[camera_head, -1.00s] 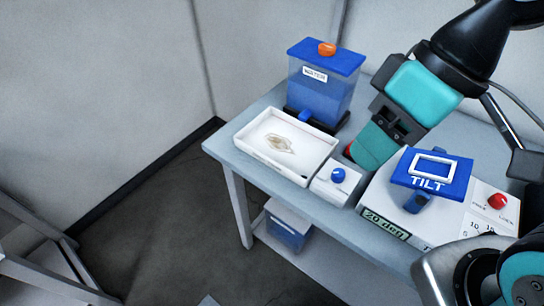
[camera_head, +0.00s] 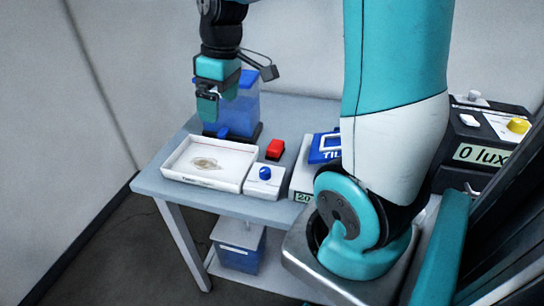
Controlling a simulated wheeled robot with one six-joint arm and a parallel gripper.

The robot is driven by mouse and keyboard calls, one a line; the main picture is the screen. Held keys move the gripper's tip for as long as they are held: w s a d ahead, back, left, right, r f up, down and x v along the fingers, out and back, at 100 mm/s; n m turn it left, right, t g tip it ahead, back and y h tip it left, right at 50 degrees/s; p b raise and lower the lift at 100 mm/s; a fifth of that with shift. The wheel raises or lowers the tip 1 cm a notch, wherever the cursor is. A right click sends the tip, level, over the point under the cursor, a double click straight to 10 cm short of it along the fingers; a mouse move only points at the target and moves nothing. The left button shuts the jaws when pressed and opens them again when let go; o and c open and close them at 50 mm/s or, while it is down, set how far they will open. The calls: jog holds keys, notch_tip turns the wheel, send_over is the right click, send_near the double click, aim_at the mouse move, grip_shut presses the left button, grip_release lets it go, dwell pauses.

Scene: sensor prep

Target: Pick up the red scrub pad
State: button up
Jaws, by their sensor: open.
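The red scrub pad (camera_head: 275,149) lies on the light grey table (camera_head: 160,186), just behind the small white box with a blue knob (camera_head: 264,173) and right of the white tray. My gripper (camera_head: 208,118) hangs above the back left of the table, in front of the blue water container (camera_head: 243,100). It is to the left of the pad, higher and clearly apart from it. Its jaws are small in view and look empty.
The white tray (camera_head: 178,172) holds a pale brownish patch. The blue TILT device (camera_head: 325,146) is right of the pad, partly hidden by my arm. A dark instrument reading 0 lux (camera_head: 482,153) stands far right. A blue bin (camera_head: 239,252) sits on the lower shelf.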

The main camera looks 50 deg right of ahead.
jog(key=d+f+m+h, duration=0.1)
jog(key=d+f, duration=0.3)
jog(key=d, duration=0.9)
jog(key=g, duration=0.1)
send_over(277, 145)
jog(key=shift+m, duration=0.3)
jog(key=f, duration=1.3)
jog(key=shift+w+d+f, duration=0.1)
jog(key=shift+d+f, duration=0.2)
jog(key=shift+d, duration=0.1)
jog(key=shift+a+f+p, duration=0.2)
jog(key=shift+f+p, duration=0.15)
jog(key=shift+f, duration=1.1)
jog(key=shift+a+f+p, duration=0.15)
jog(key=shift+f+p, duration=0.15)
jog(key=shift+f, duration=1.15)
jog(key=c, duration=0.9)
